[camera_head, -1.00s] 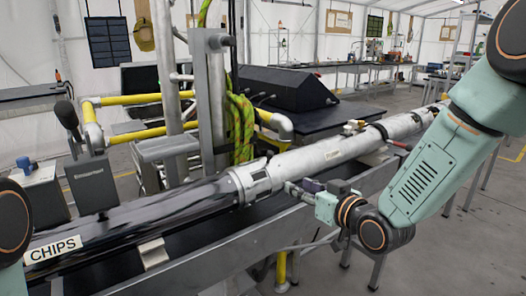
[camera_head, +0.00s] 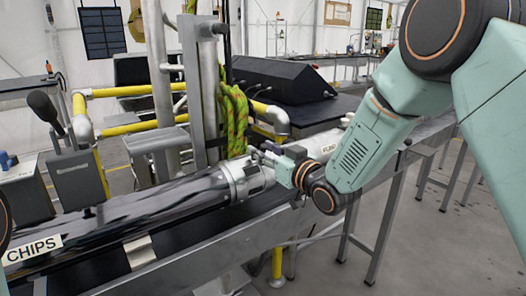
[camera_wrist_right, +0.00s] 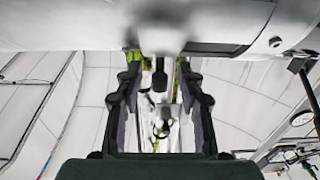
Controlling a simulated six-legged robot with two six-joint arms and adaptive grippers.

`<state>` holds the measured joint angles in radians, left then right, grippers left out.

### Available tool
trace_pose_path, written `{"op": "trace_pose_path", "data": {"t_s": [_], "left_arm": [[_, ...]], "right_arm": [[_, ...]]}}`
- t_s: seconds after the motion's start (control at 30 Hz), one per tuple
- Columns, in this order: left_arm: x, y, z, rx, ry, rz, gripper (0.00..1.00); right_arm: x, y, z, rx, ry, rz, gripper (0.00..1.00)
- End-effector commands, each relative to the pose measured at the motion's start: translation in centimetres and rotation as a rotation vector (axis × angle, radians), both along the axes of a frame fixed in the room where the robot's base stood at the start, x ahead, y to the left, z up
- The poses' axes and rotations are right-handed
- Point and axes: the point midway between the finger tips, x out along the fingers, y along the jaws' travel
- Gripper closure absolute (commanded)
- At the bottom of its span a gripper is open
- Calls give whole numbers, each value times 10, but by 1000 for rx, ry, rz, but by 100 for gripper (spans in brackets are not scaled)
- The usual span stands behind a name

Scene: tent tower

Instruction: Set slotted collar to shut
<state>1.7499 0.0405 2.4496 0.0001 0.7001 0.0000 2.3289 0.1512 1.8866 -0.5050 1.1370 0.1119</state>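The slotted collar (camera_head: 243,178) is a silver metal ring around the pipe, at the right end of the clear, dark-streaked tube (camera_head: 150,207). In the right wrist view the collar (camera_wrist_right: 230,28) crosses the top, with a dark slot in it. A short peg (camera_wrist_right: 160,78) hangs from it. My right gripper (camera_head: 264,153) is at the collar's upper right side. In its wrist view the two fingers (camera_wrist_right: 159,66) stand apart, one on each side of the peg, with gaps visible. My left gripper is out of view; only a sliver of that arm shows at the left edge.
A label reading CHIPS (camera_head: 33,249) is on the tube at the lower left. A grey metal trough (camera_head: 200,265) runs under the pipe. A yellow-green rope (camera_head: 236,122) hangs on the post behind the collar. Yellow rails (camera_head: 130,91) stand behind the tube.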

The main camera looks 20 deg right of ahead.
Motion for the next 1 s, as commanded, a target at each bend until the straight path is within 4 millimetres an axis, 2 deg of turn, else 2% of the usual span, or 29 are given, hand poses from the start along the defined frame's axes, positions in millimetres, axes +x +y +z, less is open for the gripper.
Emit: {"op": "trace_pose_path", "data": {"t_s": [0.37,0.8,1.0], "left_arm": [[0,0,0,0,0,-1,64],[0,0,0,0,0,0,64],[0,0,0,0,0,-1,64]], "right_arm": [[9,1,0,1,1,2,62],[8,1,0,1,0,1,98],[8,2,0,0,1,2,100]]}}
